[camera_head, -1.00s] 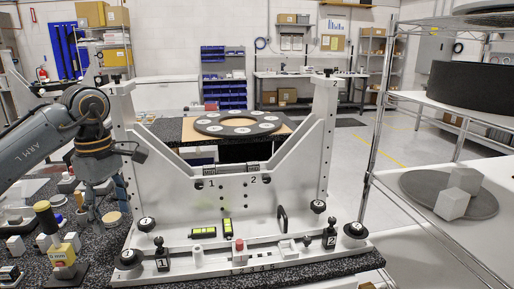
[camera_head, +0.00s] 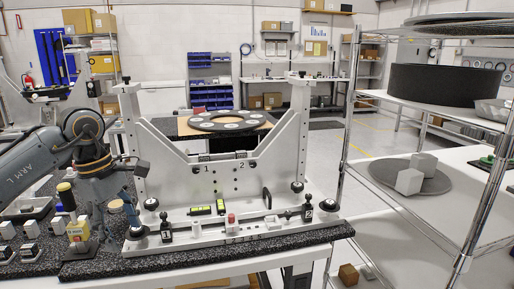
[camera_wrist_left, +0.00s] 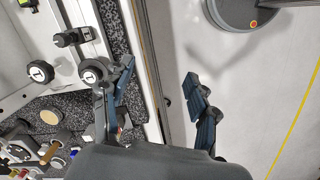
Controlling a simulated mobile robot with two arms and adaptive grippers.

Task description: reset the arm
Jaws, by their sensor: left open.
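My left arm (camera_head: 45,155) comes in from the left in the head view. Its gripper (camera_head: 112,215) points down over the dark speckled bench, beside the left end of the white fixture (camera_head: 165,190), and partly blends with the items behind it. In the left wrist view my left gripper (camera_wrist_left: 160,98) is open, its two fingers wide apart with nothing between them. One finger is over the bench edge by the fixture's black knob (camera_wrist_left: 90,76); the other is over the pale floor. My right gripper is not in view.
A yellow-topped tool (camera_head: 66,195) and several small parts crowd the bench's left end. A black-and-white ring (camera_head: 230,121) lies on a table behind the fixture. A wire shelf (camera_head: 350,150) stands at right, holding a dark disc with white blocks (camera_head: 410,182).

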